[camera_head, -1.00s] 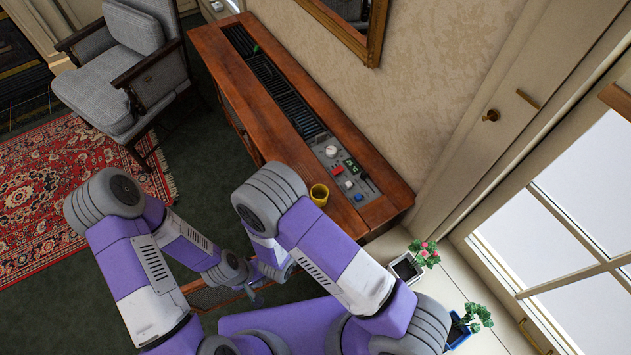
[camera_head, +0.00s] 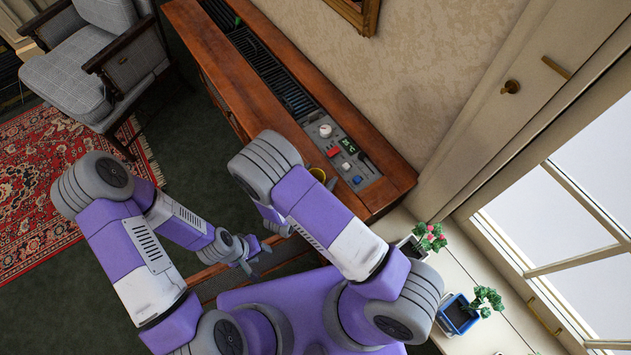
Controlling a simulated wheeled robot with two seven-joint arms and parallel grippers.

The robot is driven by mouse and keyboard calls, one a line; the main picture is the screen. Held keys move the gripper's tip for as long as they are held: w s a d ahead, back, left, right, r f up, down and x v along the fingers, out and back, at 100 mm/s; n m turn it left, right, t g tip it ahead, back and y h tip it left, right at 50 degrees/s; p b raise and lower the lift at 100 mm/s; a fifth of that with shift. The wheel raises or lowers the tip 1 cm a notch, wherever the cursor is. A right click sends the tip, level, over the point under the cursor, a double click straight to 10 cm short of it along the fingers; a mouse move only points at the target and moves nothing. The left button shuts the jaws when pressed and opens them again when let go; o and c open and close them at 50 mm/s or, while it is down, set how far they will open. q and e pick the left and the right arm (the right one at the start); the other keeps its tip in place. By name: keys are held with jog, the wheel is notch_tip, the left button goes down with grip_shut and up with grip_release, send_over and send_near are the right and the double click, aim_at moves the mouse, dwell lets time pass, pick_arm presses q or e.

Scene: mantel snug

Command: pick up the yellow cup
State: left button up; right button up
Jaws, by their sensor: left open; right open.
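The yellow cup (camera_head: 317,174) stands on the near end of the wooden cabinet (camera_head: 377,198), beside the control panel. My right arm covers most of it, so only part of its rim shows. My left gripper (camera_head: 259,262) is open and empty, below and left of the cup, in front of the cabinet and apart from it. My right gripper is hidden behind my own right arm, which reaches across the cabinet's near corner.
A control panel (camera_head: 345,158) with a red button and a white knob is set in the cabinet top, with a dark slatted grille (camera_head: 285,90) beyond. A grey armchair (camera_head: 90,65) stands left. Potted plants (camera_head: 458,315) (camera_head: 413,248) stand on the pale sill at right.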

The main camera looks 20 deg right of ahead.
jog(key=shift+c, duration=0.3)
jog(key=c, duration=1)
